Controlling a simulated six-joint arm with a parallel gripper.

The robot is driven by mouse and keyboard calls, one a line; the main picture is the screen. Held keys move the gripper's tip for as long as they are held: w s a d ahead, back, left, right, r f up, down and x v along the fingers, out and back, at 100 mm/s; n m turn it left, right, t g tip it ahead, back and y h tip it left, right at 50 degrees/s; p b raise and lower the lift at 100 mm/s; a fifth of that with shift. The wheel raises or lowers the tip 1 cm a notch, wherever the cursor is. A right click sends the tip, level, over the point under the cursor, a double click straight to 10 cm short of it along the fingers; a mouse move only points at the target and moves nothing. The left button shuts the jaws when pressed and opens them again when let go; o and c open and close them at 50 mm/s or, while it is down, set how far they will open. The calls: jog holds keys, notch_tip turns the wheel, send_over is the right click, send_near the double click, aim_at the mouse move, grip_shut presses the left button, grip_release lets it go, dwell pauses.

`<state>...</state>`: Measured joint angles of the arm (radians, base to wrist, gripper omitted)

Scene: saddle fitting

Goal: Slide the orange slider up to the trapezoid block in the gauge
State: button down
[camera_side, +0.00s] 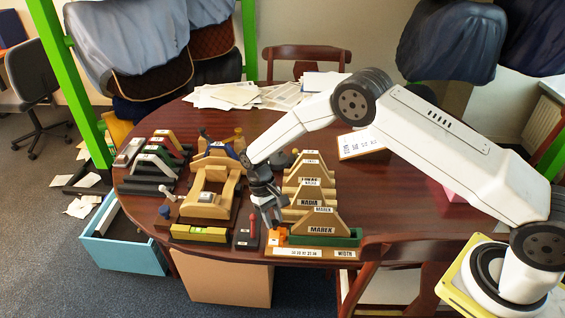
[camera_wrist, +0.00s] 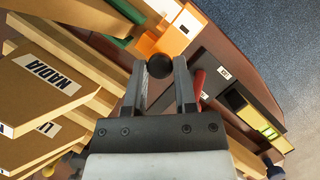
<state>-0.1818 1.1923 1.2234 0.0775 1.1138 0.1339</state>
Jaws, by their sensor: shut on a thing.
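The orange slider (camera_side: 278,237) sits at the left end of the green gauge (camera_side: 352,238), near the table's front edge. The trapezoid block (camera_side: 320,221), labelled MAREK, stands upright in the gauge to the right of the slider. In the wrist view the slider (camera_wrist: 176,40) shows at the top, with the tan block (camera_wrist: 85,14) left of it. I cannot tell whether slider and block touch. My gripper (camera_side: 268,222) points down at the slider. Its fingers (camera_wrist: 160,80) are shut on the slider's dark round knob (camera_wrist: 159,66).
A width scale strip (camera_side: 300,253) lies in front of the gauge. More trapezoid blocks (camera_side: 310,190) stand behind it, labelled NADIA among others. A dark block with a red knob (camera_side: 247,235) and a yellow level (camera_side: 200,233) lie to the left. A chair (camera_side: 400,262) stands at the front right.

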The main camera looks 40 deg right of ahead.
jog(key=shift+s+d, duration=1.05)
jog(key=shift+d, duration=0.05)
jog(key=shift+c, duration=2.1)
grip_release()
jog(key=v, duration=0.8)
